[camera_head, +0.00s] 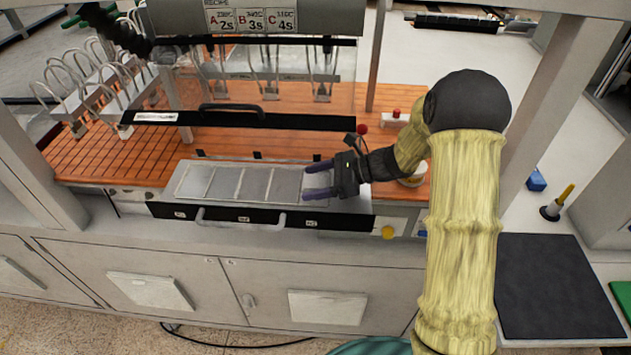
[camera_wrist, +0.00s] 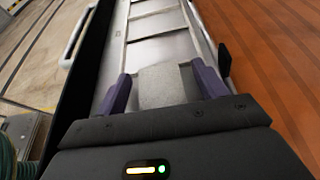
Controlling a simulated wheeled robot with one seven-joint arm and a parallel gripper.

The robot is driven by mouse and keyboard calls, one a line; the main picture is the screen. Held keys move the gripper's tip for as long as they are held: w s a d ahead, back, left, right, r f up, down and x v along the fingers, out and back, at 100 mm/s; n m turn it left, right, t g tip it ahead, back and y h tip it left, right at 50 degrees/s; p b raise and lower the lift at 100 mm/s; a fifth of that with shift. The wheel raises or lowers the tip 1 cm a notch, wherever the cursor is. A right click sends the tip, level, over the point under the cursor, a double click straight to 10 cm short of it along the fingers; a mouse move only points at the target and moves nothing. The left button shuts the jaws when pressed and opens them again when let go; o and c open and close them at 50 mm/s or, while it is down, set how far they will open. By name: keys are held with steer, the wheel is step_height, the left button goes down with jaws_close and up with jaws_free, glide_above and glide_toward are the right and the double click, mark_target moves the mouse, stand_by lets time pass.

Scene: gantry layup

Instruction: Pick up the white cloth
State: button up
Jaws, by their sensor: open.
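The white cloth (camera_wrist: 162,88) shows in the wrist view as a pale, textured square lying at the near end of a long metal tray (camera_wrist: 115,18). My gripper (camera_wrist: 160,76) is open, with one purple finger on each side of the cloth. I cannot tell whether the fingers touch it. In the head view my gripper (camera_head: 312,181) is at the right end of the shallow divided tray (camera_head: 222,184), pointing left. The cloth is hard to make out there between the fingers. The near part of the cloth is hidden by the gripper body in the wrist view.
The tray sits in a black-fronted drawer with a handle (camera_head: 240,222) at the bench's front edge. An orange slatted bed (camera_head: 105,150) lies behind it. A clear panel with a black handle bar (camera_head: 260,119) stands above. A black mat (camera_head: 557,285) lies at right.

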mark_target(316, 181)
stand_by(0.3)
steer(key=c, duration=1.1)
steer(key=shift+o, duration=0.2)
steer(key=shift+r, duration=0.6)
step_height(316, 181, up, 6)
steer(key=shift+b, duration=1.2)
steer(key=s+b, duration=0.5)
steer(key=s, duration=1.3)
steer(key=shift+a, duration=0.3)
steer(key=shift+f, duration=0.1)
